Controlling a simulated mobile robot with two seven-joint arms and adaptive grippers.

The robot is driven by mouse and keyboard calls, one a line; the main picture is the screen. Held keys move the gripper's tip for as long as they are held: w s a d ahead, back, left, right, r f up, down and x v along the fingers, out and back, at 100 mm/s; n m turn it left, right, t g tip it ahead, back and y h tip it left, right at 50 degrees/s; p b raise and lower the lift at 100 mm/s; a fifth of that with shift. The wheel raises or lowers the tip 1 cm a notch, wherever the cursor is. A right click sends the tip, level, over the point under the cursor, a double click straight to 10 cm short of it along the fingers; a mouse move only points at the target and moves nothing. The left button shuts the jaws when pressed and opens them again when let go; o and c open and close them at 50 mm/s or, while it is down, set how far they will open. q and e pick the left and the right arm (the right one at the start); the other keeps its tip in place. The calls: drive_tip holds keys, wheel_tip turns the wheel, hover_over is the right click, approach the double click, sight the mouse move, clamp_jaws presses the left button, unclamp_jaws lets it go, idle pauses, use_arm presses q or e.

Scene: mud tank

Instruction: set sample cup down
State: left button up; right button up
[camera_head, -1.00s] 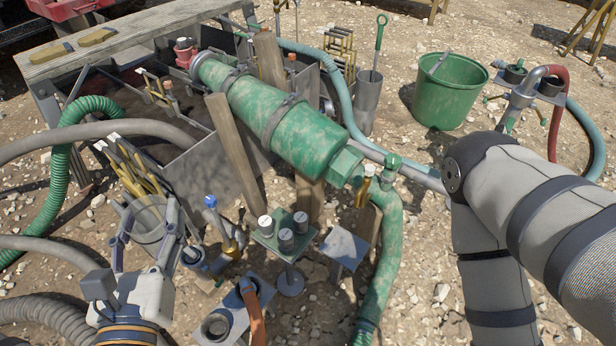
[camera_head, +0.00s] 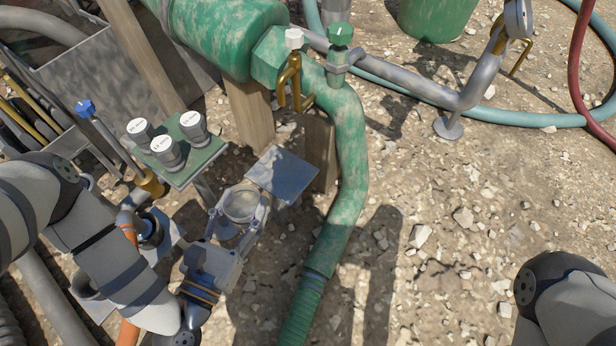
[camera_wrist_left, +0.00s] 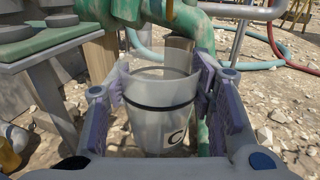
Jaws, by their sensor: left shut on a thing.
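The sample cup (camera_head: 240,205) is a translucent grey cup. The left wrist view shows it close up (camera_wrist_left: 160,115), upright or nearly so, with a dark band and a letter C on its side. My left gripper (camera_head: 238,212) is shut on it, with a finger on each side. The cup is held between the green-topped stand with several lidded cups (camera_head: 198,163) and a bare grey square plate (camera_head: 283,174), close to the plate's lower left edge. The underside of the cup is hidden. My right gripper is out of view.
A green pipe (camera_head: 345,165) runs down just right of the plate, with a brass valve handle (camera_head: 291,82) above. A blue-topped tool (camera_head: 86,108) stands left of the stand. Open gravel (camera_head: 440,240) lies to the right.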

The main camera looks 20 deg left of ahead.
use_arm(q)
drive_tip(key=shift+w+d+f+h+b, duration=0.1)
drive_tip(key=shift+w+f+h+b, duration=0.15)
drive_tip(key=shift+f, duration=0.35)
drive_tip(key=shift+w+d+f+h+b, duration=0.15)
drive_tip(key=shift+w+f, duration=0.15)
drive_tip(key=shift+f, duration=0.25)
drive_tip(key=b, duration=0.4)
hover_over(287, 167)
wheel_tip(287, 167, down, 3)
drive_tip(key=shift+d+b, duration=0.1)
drive_tip(key=shift+b, duration=0.65)
drive_tip(key=shift+f, duration=0.3)
drive_tip(key=shift+r, duration=0.2)
drive_tip(key=shift+f, duration=0.1)
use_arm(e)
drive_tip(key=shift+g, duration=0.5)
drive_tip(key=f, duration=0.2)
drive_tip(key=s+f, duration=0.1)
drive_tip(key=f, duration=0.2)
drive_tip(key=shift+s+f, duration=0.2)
use_arm(q)
drive_tip(key=o, duration=1)
drive_tip(key=shift+f, duration=0.1)
